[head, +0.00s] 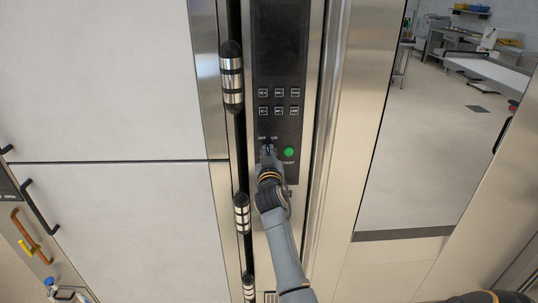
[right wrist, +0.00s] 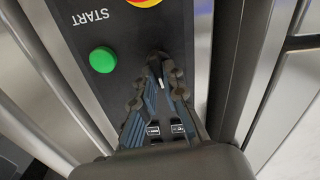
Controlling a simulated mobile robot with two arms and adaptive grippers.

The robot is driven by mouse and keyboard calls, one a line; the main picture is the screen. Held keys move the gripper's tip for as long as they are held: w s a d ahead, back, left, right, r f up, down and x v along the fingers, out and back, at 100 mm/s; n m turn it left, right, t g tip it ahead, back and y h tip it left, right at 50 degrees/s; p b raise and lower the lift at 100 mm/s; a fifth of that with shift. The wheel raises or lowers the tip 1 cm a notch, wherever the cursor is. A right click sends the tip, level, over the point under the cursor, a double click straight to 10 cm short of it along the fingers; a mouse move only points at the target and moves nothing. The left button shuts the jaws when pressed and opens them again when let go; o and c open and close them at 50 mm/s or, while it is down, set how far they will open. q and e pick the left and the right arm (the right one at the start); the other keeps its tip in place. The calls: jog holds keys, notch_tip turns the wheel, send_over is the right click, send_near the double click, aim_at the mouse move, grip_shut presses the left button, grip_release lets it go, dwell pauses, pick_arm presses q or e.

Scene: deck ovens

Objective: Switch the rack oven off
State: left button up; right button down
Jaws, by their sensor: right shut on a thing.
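The rack oven's control panel (head: 279,40) is a tall black strip in the head view, with rows of small buttons, an OFF/ON label and a round green START button (head: 289,152). My right gripper (head: 268,150) is at the panel just under the OFF/ON label, left of the green button. In the right wrist view its fingers converge on the dark switch knob (right wrist: 157,57), which has a white mark. The gripper is shut on this knob. The fingers hide much of it, so its setting cannot be read clearly. The left gripper is not in view.
A vertical handle bar with steel bands (head: 232,75) runs left of the panel. A red and yellow button (right wrist: 143,2) shows at the top edge of the right wrist view. A glass door (head: 420,130) lies to the right.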

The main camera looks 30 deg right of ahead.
jog(key=shift+a+r+n, duration=0.1)
jog(key=shift+n, duration=2)
jog(key=c, duration=1.4)
grip_release()
jog(key=shift+w, duration=0.1)
jog(key=v, duration=1.2)
jog(key=shift+f, duration=0.25)
